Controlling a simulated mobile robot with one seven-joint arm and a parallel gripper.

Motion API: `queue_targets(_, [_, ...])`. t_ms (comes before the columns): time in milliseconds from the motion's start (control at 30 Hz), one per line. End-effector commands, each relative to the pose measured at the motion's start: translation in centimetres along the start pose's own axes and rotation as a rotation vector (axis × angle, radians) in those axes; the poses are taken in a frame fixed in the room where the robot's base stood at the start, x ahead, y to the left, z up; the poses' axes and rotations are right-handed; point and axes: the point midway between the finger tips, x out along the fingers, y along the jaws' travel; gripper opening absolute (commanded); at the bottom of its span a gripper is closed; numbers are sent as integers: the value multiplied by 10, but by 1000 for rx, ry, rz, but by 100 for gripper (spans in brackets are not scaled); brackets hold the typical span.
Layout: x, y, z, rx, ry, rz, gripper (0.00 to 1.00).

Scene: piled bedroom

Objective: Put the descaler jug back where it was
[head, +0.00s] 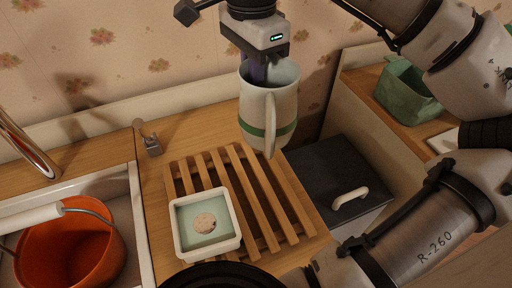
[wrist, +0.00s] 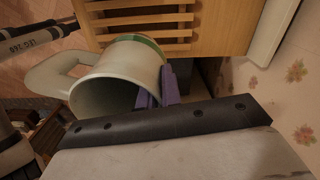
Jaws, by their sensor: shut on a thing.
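The descaler jug (head: 268,108) is a pale grey-cream jug with a green band near its base and a handle facing the camera. It hangs upright from my gripper (head: 262,72), above the back right of the slatted wooden rack. My gripper points down and is shut on the jug's rim or wall; the fingertips are partly hidden by the jug. In the wrist view the jug (wrist: 125,80) shows its open mouth, with the purple fingers of my gripper (wrist: 158,92) at its wall.
The wooden rack (head: 255,185) bears a square white dish (head: 236,241) with a round tan thing inside. An orange bucket (head: 72,250) stands in the sink at left. A dark-topped bin (head: 330,170) stands right of the counter, and a green bag (head: 405,92) beyond it.

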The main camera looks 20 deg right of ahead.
Motion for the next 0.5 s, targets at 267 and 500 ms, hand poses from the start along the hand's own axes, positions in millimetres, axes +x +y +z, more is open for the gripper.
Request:
queue_targets(267, [72, 0, 0, 0, -1, 1, 0])
queue_targets(500, [106, -1, 0, 2, -1, 0, 0])
